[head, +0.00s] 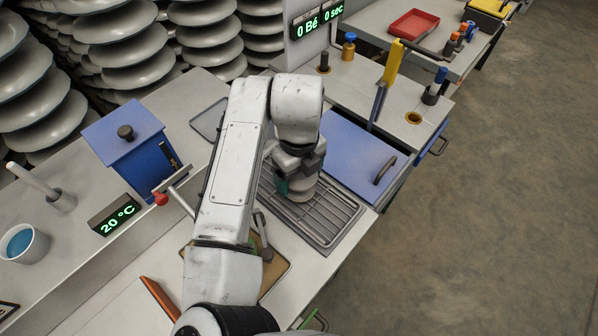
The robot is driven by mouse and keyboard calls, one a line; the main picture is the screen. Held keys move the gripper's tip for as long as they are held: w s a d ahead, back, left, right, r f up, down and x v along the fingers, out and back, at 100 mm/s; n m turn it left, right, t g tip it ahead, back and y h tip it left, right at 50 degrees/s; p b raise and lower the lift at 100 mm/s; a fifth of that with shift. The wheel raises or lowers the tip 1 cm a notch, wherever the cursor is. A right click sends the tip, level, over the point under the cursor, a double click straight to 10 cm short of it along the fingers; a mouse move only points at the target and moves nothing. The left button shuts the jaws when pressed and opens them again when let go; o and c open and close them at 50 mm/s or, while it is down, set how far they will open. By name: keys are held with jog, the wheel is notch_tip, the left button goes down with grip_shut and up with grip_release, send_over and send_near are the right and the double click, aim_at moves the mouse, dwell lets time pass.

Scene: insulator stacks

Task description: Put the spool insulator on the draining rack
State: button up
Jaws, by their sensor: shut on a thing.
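The draining rack (322,226) is a grey metal grate set in the bench top in the middle of the view. My gripper (301,176) points down over the rack's far left part and is partly hidden by my own arm. It is shut on the spool insulator (302,191), a pale grey rounded piece that shows just below the fingers. The insulator is over the rack bars. I cannot tell whether its base touches them.
A blue lid with a dark handle (357,156) adjoins the rack at the upper right. A blue box (131,150) and a temperature display (115,214) stand at the left. A brown-edged tray (273,272) lies nearer, partly under my arm. Open floor lies right.

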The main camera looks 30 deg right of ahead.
jog(key=shift+f, duration=0.15)
jog(key=shift+f, duration=0.1)
jog(key=shift+f, duration=0.15)
jog(key=o, duration=1.4)
jog(key=shift+c, duration=0.2)
notch_tip(320, 180, up, 12)
jog(key=shift+r+b, duration=0.25)
jog(key=shift+b, duration=0.2)
